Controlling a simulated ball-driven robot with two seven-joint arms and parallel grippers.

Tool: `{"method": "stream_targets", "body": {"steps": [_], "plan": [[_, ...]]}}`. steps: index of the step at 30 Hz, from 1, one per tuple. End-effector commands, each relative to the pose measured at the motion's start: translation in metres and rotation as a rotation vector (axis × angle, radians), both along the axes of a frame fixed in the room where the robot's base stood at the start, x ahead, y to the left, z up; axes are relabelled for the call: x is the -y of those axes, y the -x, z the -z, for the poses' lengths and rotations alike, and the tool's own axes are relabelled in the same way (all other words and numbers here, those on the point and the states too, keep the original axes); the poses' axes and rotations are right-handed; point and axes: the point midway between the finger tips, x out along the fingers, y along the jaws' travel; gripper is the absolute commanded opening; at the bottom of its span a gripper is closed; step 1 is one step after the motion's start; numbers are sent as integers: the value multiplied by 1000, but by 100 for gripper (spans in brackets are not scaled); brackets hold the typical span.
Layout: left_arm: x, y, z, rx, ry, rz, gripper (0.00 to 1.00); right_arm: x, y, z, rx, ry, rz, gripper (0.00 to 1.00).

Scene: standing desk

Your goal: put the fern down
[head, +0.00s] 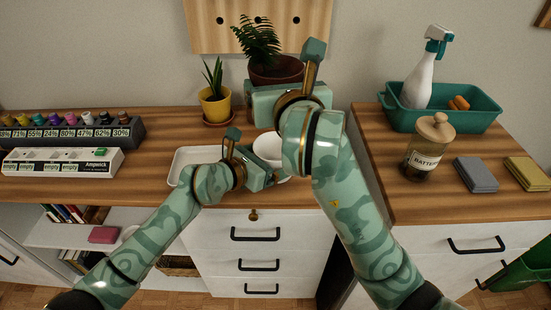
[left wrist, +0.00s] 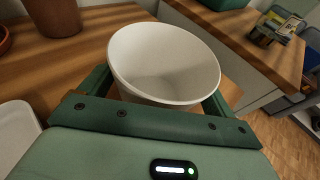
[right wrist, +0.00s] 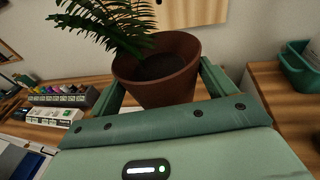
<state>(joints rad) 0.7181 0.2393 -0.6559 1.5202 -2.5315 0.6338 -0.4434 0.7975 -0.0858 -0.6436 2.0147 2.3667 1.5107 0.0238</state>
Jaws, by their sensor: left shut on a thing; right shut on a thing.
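The fern (head: 256,40) grows in a terracotta pot (head: 289,70) at the back middle of the desk. My right gripper (head: 277,86) is shut on this pot, which sits between its fingers in the right wrist view (right wrist: 165,85). The left wrist view shows the lower part of a terracotta pot (left wrist: 55,14) at or just above the wood; I cannot tell whether it touches. My left gripper (head: 266,172) is shut on an empty white pot (left wrist: 160,85), also visible in the head view (head: 268,150). My grippers hide parts of both pots.
A yellow pot with a spiky plant (head: 215,105) stands on a saucer left of the fern. A white tray (head: 183,158) lies in front of it. A jar (head: 428,150) and teal bin (head: 480,120) stand right.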

Motion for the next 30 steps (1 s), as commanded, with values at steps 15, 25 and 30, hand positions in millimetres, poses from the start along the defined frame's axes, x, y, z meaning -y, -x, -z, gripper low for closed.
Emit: {"method": "stream_targets", "body": {"steps": [15,25,30], "plan": [[0,0,0,1,1,0,65,1,1,80,-2,3,6,41],[0,0,0,1,1,0,65,0,1,94,2,0,3,41],[0,0,0,1,1,0,65,1,1,96,1,0,4,41]]}}
